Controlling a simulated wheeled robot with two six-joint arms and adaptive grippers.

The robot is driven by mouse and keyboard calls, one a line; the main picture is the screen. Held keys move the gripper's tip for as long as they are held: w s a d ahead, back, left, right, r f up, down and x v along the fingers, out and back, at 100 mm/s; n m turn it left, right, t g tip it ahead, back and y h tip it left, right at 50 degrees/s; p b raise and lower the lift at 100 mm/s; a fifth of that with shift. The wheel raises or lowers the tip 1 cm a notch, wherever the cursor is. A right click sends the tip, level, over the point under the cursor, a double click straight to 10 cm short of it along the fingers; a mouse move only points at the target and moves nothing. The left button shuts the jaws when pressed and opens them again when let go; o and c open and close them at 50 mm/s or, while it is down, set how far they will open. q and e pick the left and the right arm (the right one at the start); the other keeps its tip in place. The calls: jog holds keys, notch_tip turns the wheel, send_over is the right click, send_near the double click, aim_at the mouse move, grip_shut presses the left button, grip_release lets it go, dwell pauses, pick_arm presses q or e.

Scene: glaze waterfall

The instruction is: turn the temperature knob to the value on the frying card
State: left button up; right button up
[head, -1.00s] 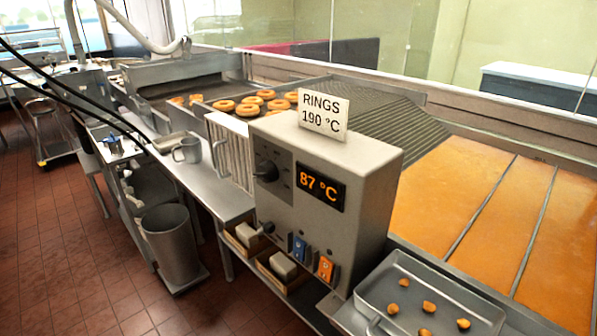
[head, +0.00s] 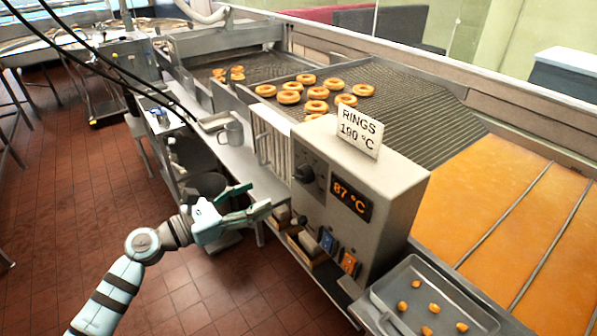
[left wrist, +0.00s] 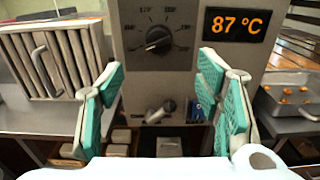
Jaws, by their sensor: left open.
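The frying card (head: 359,131) stands on top of the control box and reads "RINGS 190 °C". The black temperature knob (head: 305,174) is on the box's front face, left of the orange display (head: 350,201), which reads 87 °C. In the left wrist view the knob (left wrist: 158,40) has a dial with markings around it, too small to read surely, and the display (left wrist: 237,25) also shows 87 °C. My left gripper (head: 262,200) is open and empty, in front of the box and apart from the knob. In the left wrist view its fingers (left wrist: 163,100) stand either side, below the knob.
Below the knob are a lever (left wrist: 160,112), a blue switch (head: 327,241) and an orange switch (head: 348,263). A tray (head: 408,268) with small dough pieces is to the right.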

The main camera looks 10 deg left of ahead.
aim_at(297, 179)
pick_arm(q)
jog(key=x, duration=1.2)
jog(key=shift+w+d+f+p, duration=0.15)
jog(key=shift+w+p, duration=0.15)
jog(key=shift+p, duration=0.1)
jog(key=shift+c, duration=0.4)
jog(key=c, duration=1.1)
